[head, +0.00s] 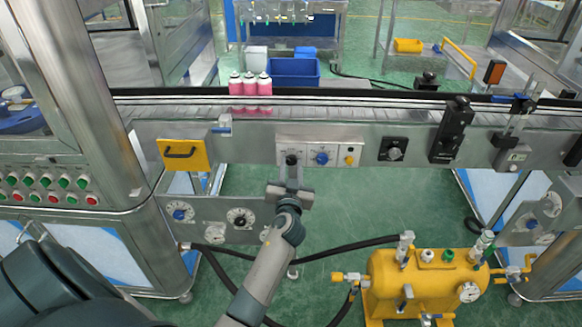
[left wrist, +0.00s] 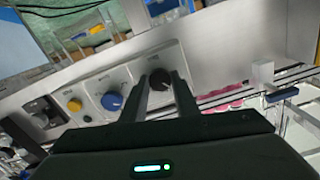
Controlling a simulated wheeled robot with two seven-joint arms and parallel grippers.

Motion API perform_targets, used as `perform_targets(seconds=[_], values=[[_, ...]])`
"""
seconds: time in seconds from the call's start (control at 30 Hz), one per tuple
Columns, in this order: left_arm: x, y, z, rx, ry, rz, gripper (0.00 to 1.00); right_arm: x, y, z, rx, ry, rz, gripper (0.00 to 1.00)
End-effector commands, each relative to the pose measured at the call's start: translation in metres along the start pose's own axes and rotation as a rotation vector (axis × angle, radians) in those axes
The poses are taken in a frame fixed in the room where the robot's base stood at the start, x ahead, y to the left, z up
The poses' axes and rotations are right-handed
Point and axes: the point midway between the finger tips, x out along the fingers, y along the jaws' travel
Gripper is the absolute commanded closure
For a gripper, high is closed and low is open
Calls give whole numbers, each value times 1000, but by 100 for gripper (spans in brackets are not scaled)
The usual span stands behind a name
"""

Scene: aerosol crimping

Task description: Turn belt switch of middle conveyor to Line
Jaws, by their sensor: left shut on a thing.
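The middle conveyor's front carries a white control panel (head: 322,146) with a black knob (head: 291,159), a blue knob (head: 321,158) and a yellow button (head: 349,160). My left gripper (head: 291,170) reaches up from below to the leftmost plate and is shut on the black knob. In the left wrist view the two fingers stand on either side of the black knob (left wrist: 160,77), with the blue knob (left wrist: 112,101) and yellow button (left wrist: 74,105) to the left. The knob's markings are too small to read. My right gripper is not in view.
Several pink cans (head: 250,88) stand on the conveyor belt. A yellow handled plate (head: 184,154) is left of the panel, and a black dial (head: 393,149) is to its right. A lower gauge panel (head: 210,219) and a yellow tank (head: 428,280) with hoses sit below.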

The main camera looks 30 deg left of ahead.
Motion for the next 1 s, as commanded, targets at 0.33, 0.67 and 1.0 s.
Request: perform_targets(seconds=[0.33, 0.67, 1.0], values=[[0, 0, -1, 297, 1, 0, 95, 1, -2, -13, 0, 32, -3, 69], [0, 0, -1, 557, 1, 0, 95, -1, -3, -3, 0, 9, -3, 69], [0, 0, -1, 676, 1, -1, 95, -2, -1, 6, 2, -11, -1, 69]])
